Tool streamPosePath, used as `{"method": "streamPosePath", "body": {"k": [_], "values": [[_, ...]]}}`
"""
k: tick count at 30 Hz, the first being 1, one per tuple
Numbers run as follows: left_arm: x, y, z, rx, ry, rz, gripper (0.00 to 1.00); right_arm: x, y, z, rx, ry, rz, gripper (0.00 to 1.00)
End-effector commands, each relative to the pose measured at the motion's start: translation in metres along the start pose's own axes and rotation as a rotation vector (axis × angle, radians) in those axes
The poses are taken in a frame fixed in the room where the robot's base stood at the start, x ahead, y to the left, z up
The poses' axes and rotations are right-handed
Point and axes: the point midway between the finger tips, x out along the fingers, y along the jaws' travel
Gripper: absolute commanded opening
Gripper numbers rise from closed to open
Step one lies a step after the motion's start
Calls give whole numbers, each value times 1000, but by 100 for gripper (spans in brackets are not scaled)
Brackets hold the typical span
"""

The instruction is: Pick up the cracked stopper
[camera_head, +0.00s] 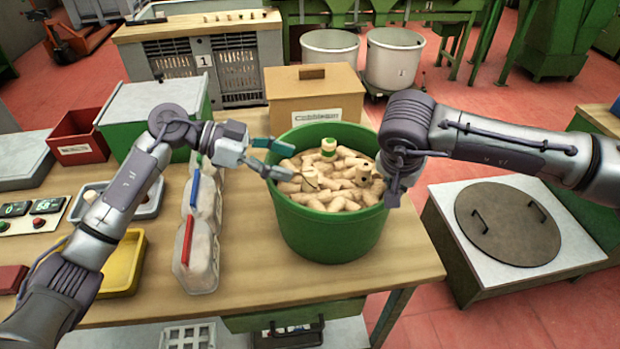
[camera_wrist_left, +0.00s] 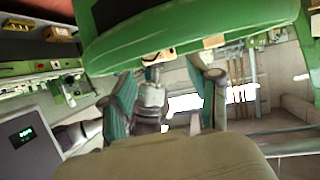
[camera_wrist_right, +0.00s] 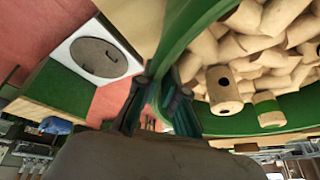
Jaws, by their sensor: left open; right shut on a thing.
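The cracked stopper (camera_head: 310,178), pale cork with a dark curved line, lies on the pile in the green tub (camera_head: 323,232), near its left side. It also shows in the left wrist view (camera_wrist_left: 158,56), just beyond the fingertips and roughly between them. My left gripper (camera_head: 272,158) is open and empty at the tub's left rim, beside that stopper. My right gripper (camera_head: 393,190) is at the tub's right side. In the right wrist view its fingers (camera_wrist_right: 155,98) stand on both sides of the green rim, shut on it.
A green-banded stopper (camera_head: 328,147) and a stopper with a dark hole (camera_head: 363,176) lie among the plain corks. Clear containers (camera_head: 200,262) stand left of the tub, and a cardboard box (camera_head: 315,98) behind it. The front of the table (camera_head: 240,280) is clear.

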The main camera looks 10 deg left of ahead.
Motion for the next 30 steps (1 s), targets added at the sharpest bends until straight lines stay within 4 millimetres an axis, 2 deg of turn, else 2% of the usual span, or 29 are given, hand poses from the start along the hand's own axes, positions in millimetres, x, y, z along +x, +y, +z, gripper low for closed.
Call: {"method": "streamPosePath", "body": {"k": [5, 15, 24, 30], "values": [[13, 1, 0, 0, 0, 1, 61, -1, 0, -2, 4, 3, -2, 0], [57, 8, 3, 0, 2, 2, 61, -1, 0, -2, 4, 3, -2, 0], [62, 8, 4, 1, -2, 0, 61, -1, 0, -2, 5, 3, -2, 0], [62, 8, 4, 1, -2, 0, 28, -1, 0, -2, 5, 3, -2, 0]]}}
